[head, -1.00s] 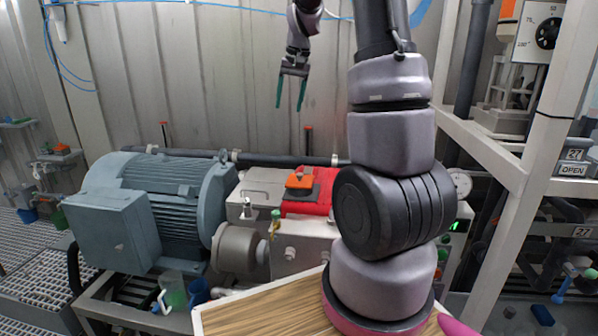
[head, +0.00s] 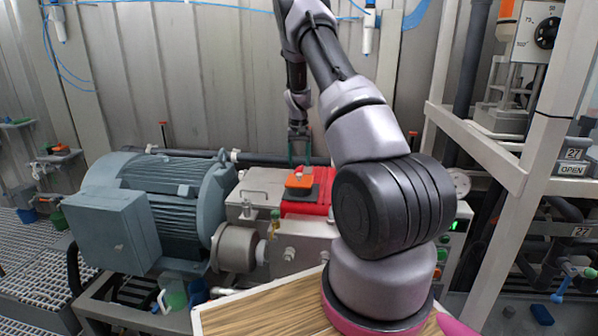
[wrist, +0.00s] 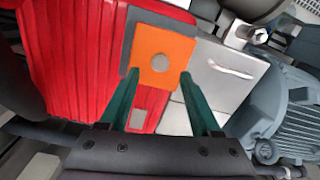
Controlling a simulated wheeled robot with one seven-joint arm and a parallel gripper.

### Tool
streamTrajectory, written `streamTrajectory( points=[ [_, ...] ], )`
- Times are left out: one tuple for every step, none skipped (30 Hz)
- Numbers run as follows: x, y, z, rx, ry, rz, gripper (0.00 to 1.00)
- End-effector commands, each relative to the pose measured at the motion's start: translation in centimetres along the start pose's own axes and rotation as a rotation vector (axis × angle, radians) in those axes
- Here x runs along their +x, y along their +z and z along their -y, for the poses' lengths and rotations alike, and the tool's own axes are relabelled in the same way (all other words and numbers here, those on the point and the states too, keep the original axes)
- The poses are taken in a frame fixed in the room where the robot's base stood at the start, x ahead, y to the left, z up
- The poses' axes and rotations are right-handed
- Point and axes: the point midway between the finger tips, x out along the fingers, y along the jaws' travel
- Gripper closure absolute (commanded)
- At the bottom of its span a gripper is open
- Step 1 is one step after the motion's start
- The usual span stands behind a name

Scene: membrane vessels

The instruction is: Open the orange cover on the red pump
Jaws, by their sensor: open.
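The orange cover (head: 299,181) lies flat on a dark grey plate on top of the red pump (head: 318,200), right of the blue-grey motor. In the wrist view the fingertips (wrist: 158,76) show on either side of the cover's near part. I cannot tell whether they touch it.
The large blue-grey motor (head: 160,205) stands left of the pump. A pale metal box with a handle (head: 258,190) adjoins the pump on its left. A pale frame post (head: 510,230) rises on the right. A dark pipe (head: 270,160) runs behind.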

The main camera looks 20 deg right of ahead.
Motion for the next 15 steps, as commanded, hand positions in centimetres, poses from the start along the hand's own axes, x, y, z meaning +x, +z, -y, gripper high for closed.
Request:
streamTrajectory(
  points=[
    [1.1,0.1,0.0,0.000,0.001,0.004,0.36],
    [1.5,0.1,0.0,0.000,0.001,0.003,0.36],
    [2.1,0.1,0.0,0.000,0.000,0.002,0.36],
    [2.5,0.1,0.0,0.000,0.000,0.003,0.36],
    [2.8,0.1,0.0,0.000,0.000,0.003,0.36],
    [3.2,0.1,0.0,-0.001,0.001,0.001,0.36],
    [3.4,0.0,0.0,-0.001,0.000,0.001,0.36],
    [3.6,0.0,0.0,0.000,0.000,0.001,0.36],
    [3.8,0.0,0.0,0.000,0.000,0.001,0.36],
    [3.9,0.1,0.0,0.000,0.000,0.001,0.36],
    [4.0,0.1,0.0,0.000,0.000,0.001,0.36],
    [4.0,0.1,0.0,0.000,-0.001,0.001,0.36],
    [4.1,0.1,0.0,0.000,-0.001,0.000,0.36],
    [4.1,0.0,0.0,0.000,-0.001,0.000,0.36],
    [4.1,0.0,0.0,0.000,0.000,0.000,0.36]
  ],
)
